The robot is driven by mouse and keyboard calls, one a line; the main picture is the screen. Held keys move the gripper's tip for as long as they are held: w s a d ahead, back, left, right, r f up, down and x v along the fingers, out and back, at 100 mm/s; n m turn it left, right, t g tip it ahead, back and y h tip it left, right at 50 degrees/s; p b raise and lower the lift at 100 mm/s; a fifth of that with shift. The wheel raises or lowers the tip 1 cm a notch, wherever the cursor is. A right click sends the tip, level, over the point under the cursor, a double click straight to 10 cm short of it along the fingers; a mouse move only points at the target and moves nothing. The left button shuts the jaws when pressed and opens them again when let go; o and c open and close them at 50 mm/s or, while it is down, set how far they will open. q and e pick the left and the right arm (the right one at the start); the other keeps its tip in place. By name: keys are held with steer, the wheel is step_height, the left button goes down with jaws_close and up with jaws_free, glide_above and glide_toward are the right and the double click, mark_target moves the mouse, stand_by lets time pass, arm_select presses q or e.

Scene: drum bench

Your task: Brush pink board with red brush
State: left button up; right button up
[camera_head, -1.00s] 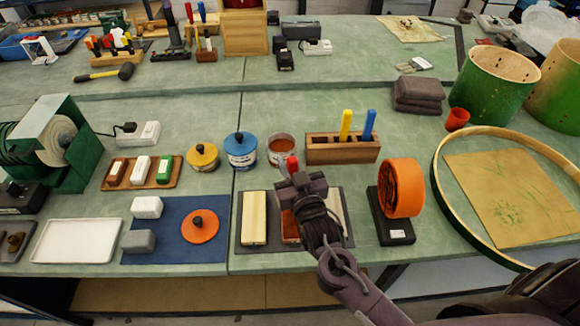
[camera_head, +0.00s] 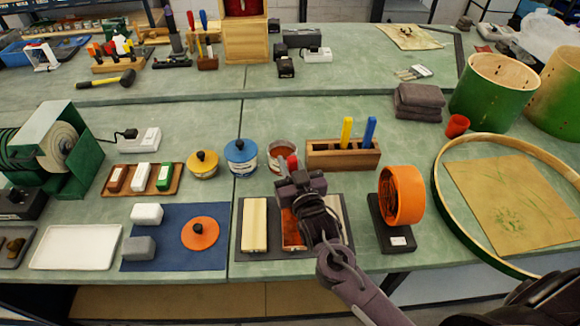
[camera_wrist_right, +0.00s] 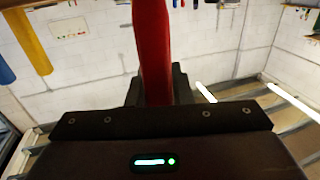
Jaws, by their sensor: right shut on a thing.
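My right gripper (camera_head: 299,187) is over the middle of the dark mat (camera_head: 268,253) at the front of the bench. It is shut on the red brush (camera_head: 292,162), whose red handle also fills the top middle of the right wrist view (camera_wrist_right: 152,50). The brush's bristle end is hidden behind my gripper. Below it lies a board with an orange-red face (camera_head: 291,233), partly covered by my wrist. A pale cream board (camera_head: 255,224) lies to its left, and another board to its right is mostly hidden. No clearly pink board can be told apart. My left gripper is out of view.
A wooden holder (camera_head: 325,161) with a yellow brush (camera_head: 346,133) and a blue brush (camera_head: 368,132) stands behind the mat. An open can (camera_head: 281,158) and a blue-lidded can (camera_head: 241,158) stand nearby. An orange tape roll (camera_head: 403,195) is close on the right.

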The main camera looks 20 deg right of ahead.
steer(key=shift+w+d, duration=0.1)
steer(key=shift+w, duration=0.25)
step_height(320, 180, up, 6)
steer(key=p, duration=0.6)
steer(key=shift+s+f, duration=0.1)
stand_by(0.5)
